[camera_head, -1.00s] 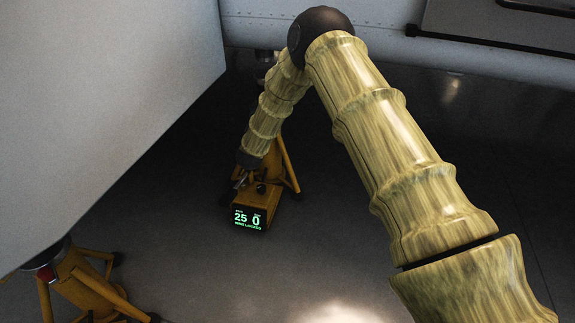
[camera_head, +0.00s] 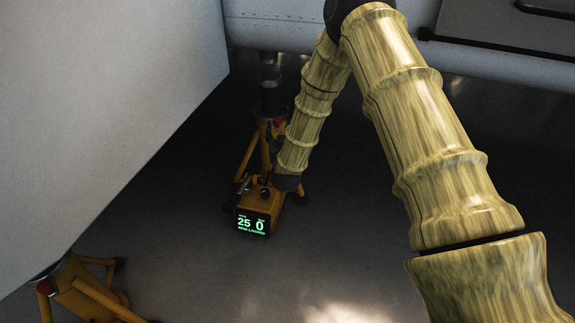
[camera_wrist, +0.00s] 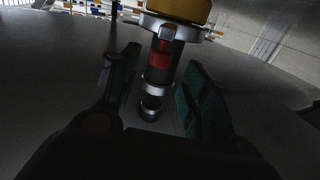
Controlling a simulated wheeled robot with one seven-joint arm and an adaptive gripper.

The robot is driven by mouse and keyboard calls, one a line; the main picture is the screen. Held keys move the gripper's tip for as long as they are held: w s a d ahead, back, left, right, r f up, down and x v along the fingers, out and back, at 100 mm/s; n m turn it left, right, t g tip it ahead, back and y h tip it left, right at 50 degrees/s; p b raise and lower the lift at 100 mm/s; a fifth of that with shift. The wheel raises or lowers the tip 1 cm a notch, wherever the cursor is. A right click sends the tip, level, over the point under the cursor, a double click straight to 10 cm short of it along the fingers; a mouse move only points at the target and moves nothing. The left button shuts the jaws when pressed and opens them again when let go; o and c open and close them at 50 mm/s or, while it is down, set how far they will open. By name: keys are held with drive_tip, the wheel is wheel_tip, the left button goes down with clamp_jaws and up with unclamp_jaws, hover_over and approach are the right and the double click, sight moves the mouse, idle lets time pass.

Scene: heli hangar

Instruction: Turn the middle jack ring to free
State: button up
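The middle jack (camera_head: 248,155) is a yellow tripod under the aircraft, with a dark column and a grey collar ring (camera_head: 262,113). Its box display (camera_head: 252,223) reads 25 and 0 in green, with a small line that looks like "RING LOCKED". In the wrist view the jack appears upside down: yellow body on top, then the silver ring (camera_wrist: 172,27), a red and black column and a silver band. My gripper (camera_wrist: 162,60) is open, its dark fingers either side of the column's lower part in the picture, apparently not touching. In the head view my forearm mostly hides it.
Another yellow jack (camera_head: 85,295) stands at the lower left. A large grey panel (camera_head: 90,110) fills the left, and the aircraft's pale underside (camera_head: 300,30) runs across the top.

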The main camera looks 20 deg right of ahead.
drive_tip(key=s+a+n+g+y+p, duration=0.1)
drive_tip(key=s+g+p, duration=0.1)
drive_tip(key=s+p, duration=0.5)
drive_tip(key=s+a+f+g+y+p, duration=0.1)
drive_tip(key=s+a+g+p, duration=0.1)
drive_tip(key=s+p, duration=0.6)
drive_tip(key=shift+s+n+g+y, duration=0.4)
drive_tip(key=shift+s+g, duration=0.4)
drive_tip(key=shift+s, duration=0.5)
